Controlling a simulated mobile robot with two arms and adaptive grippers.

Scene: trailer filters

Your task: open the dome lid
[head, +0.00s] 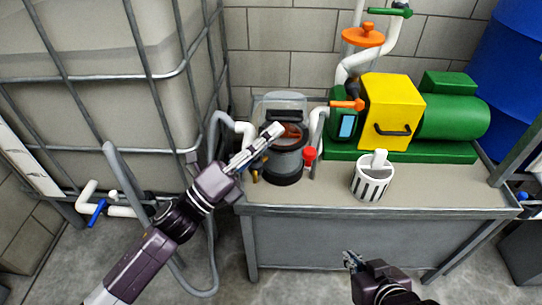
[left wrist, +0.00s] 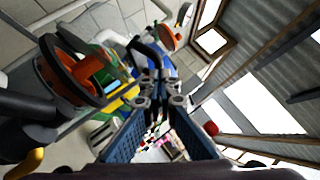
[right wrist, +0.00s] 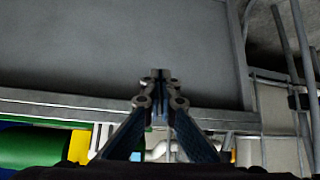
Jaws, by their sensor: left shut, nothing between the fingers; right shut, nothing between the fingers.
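The dome lid (head: 281,101) is clear, with a dark handle, and shows at the back of the grey round filter housing (head: 284,165). It looks tilted up, with the orange inside of the housing showing below it. In the left wrist view a dark rim around orange, likely the housing (left wrist: 75,70), is at the left. My left gripper (head: 275,130) is shut and empty, over the housing in front of the lid; I cannot tell whether it touches. My right gripper (head: 350,259) is shut and empty, low in front of the bench.
The housing stands on a grey bench (head: 450,185). A white slotted basket (head: 371,182) and a green and yellow pump (head: 392,110) are to its right. A red knob (head: 310,153) and white pipes are close beside it. A caged tank (head: 100,100) fills the left.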

